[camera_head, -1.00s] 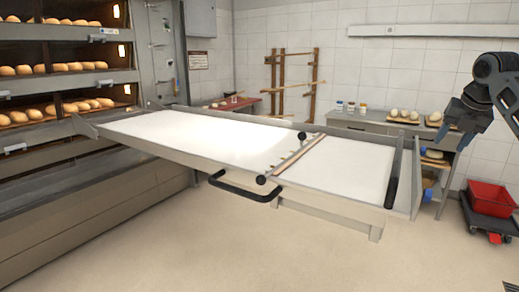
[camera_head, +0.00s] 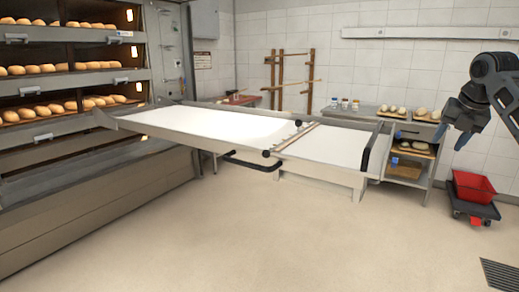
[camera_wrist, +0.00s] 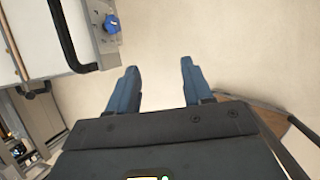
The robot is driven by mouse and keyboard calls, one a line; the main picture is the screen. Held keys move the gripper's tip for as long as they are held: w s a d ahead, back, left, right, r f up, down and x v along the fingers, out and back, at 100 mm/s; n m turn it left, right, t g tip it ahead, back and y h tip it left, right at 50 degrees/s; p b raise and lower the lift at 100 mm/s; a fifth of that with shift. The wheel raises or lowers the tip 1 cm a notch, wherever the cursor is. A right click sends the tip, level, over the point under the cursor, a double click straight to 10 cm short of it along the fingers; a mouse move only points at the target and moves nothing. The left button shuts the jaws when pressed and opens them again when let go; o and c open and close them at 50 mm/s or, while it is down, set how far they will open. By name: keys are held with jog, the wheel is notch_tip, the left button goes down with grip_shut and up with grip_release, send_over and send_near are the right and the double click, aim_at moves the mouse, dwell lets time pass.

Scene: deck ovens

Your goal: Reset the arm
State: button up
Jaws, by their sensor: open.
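My gripper (camera_head: 454,138) hangs at the right of the head view, pointing down and left, in front of the tiled wall. In the wrist view its two dark blue fingers (camera_wrist: 159,88) stand wide apart with bare floor between them. It is open and empty and touches nothing that I can see. The loader table (camera_head: 345,178), with a white top and black handles, lies left of my gripper, its far end resting at the deck oven.
The deck oven (camera_head: 100,200) with loaves on several decks fills the left. A shelf unit (camera_head: 420,165) with loaves stands behind. A red crate (camera_head: 473,186) sits on a dark dolly at right. The floor in front is clear, with a drain grate (camera_head: 502,275).

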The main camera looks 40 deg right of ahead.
jog(key=w+a+f+m+t+y, duration=0.1)
jog(key=w+a+f+m+t, duration=0.15)
jog(key=w+a+f, duration=0.65)
jog(key=w+a+f+m+t+y, duration=0.1)
jog(key=w+a+f+m+t, duration=0.15)
jog(key=w+a+f, duration=0.75)
jog(key=s+a+f+m+t, duration=0.2)
jog(key=a+f+m, duration=0.2)
jog(key=a, duration=0.8)
jog(key=s+a+f+m+t, duration=0.1)
jog(key=a+f+m+t, duration=0.2)
jog(key=a, duration=0.9)
jog(key=s+a+f+m, duration=0.3)
jog(key=s+a+m, duration=0.1)
jog(key=s+a, duration=0.5)
jog(key=s+a+f+m, duration=0.25)
jog(key=s+a, duration=0.35)
jog(key=s, duration=0.4)
jog(key=s+r+m, duration=0.1)
jog(key=s+r, duration=0.2)
jog(key=s, duration=0.4)
jog(key=s+a+r+m+y, duration=0.1)
jog(key=s+r, duration=0.3)
jog(key=s, duration=0.3)
jog(key=s+r+m+t, duration=0.1)
jog(key=s+r, duration=0.3)
jog(key=s, duration=0.3)
jog(key=shift+s+a+r, duration=0.15)
jog(key=shift+a+r, duration=0.05)
jog(key=shift+r, duration=0.05)
